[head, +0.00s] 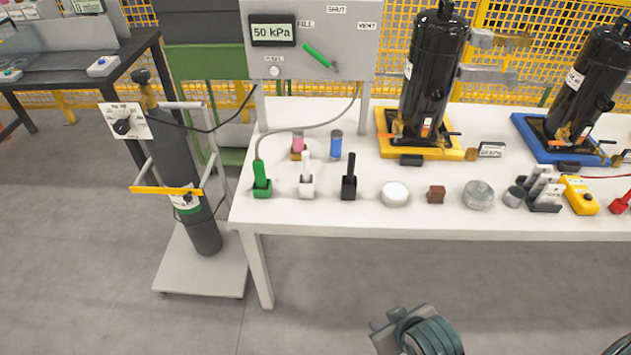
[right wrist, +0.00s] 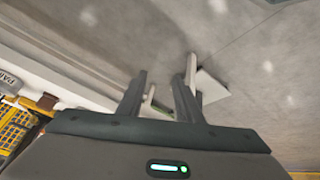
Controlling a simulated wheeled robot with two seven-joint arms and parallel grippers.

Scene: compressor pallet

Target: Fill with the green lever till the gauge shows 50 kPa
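The gauge (head: 272,31) on the grey panel (head: 350,45) reads 50 kPa. The green lever (head: 318,56) on that panel points up and left, toward the FILL label. The SHUT label is above it and the VENT label to its right. In the right wrist view my right gripper (right wrist: 160,76) has its two fingers apart with nothing held between them. It faces the floor and pale shapes beyond, away from the lever. In the head view part of my right arm shows at the bottom, well below the panel. My left gripper is not in view.
The white table (head: 330,221) carries several small pieces along its front edge. Two black compressors (head: 432,75) stand on yellow and blue bases. A gas cylinder (head: 180,170) on a cart stands left of the table. The floor in front is clear.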

